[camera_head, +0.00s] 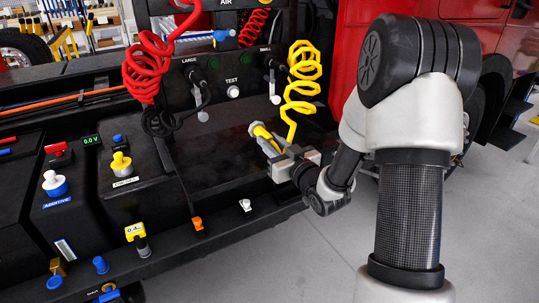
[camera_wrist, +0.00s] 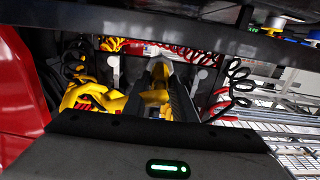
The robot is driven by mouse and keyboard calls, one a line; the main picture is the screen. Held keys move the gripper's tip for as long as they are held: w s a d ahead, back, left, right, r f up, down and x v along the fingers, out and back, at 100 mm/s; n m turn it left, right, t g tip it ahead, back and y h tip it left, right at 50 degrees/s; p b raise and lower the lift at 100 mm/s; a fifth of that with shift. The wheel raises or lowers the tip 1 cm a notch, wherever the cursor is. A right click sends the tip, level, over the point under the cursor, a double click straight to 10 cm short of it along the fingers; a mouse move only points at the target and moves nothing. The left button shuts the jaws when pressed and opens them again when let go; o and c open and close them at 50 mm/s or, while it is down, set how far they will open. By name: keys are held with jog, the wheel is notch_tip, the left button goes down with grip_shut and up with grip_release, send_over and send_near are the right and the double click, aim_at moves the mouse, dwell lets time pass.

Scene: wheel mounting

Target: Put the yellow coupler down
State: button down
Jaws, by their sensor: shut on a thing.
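The yellow coupler (camera_head: 262,132) is at the lower end of the yellow coiled hose (camera_head: 303,75), above the black deck of the truck. My gripper (camera_head: 271,143) reaches in from the right and is shut on the coupler. In the wrist view the yellow coupler (camera_wrist: 155,97) shows between the dark fingers of my gripper (camera_wrist: 165,90), with yellow hose loops (camera_wrist: 85,95) at the left. I cannot tell whether the coupler touches the deck.
A red coiled hose (camera_head: 146,68) hangs at the left of the TEST panel. Bare black deck (camera_head: 215,175) lies left of my gripper.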

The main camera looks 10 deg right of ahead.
jog(key=shift+f, duration=2.05)
jog(key=shift+f+b, duration=0.25)
jog(key=shift+b, duration=0.1)
jog(key=c, duration=1.5)
grip_release()
jog(key=shift+o, duration=0.2)
jog(key=shift+r, duration=0.1)
jog(key=shift+r+p, duration=0.3)
jog(key=shift+p, duration=0.2)
jog(key=b+v, duration=0.2)
jog(key=v, duration=1)
jog(key=shift+f, duration=0.15)
